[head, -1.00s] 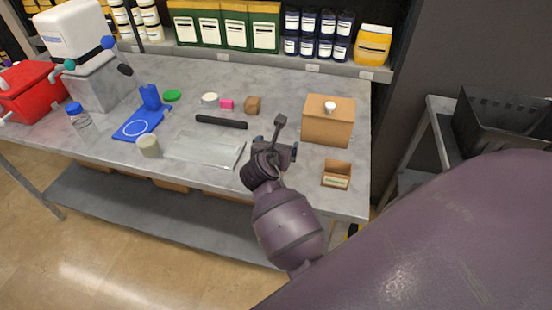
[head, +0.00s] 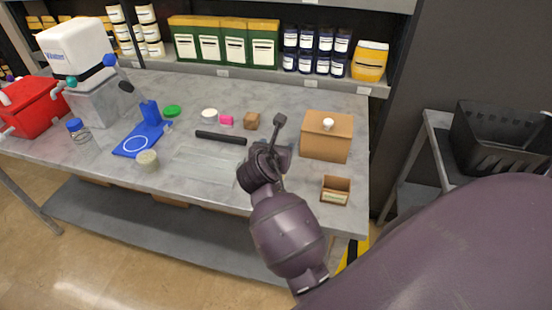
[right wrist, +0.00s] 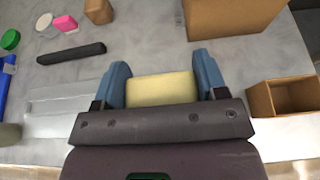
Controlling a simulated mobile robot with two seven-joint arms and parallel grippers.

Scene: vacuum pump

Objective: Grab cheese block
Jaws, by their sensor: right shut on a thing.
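The cheese block, a pale yellow block (right wrist: 160,90), sits between the two blue fingers of my right gripper (right wrist: 162,72) in the right wrist view. The gripper is shut on it, with a finger against each end. In the head view my right gripper (head: 277,150) is over the front of the table, left of a cardboard box; its wrist hides the block there. My left gripper is not in view.
The grey table (head: 215,190) holds a brown box (head: 327,142), a small open box (head: 335,190), a black bar (head: 220,138), a clear flat plate (head: 205,163) and a blue stand (head: 140,140). A black basket (head: 490,140) stands at right.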

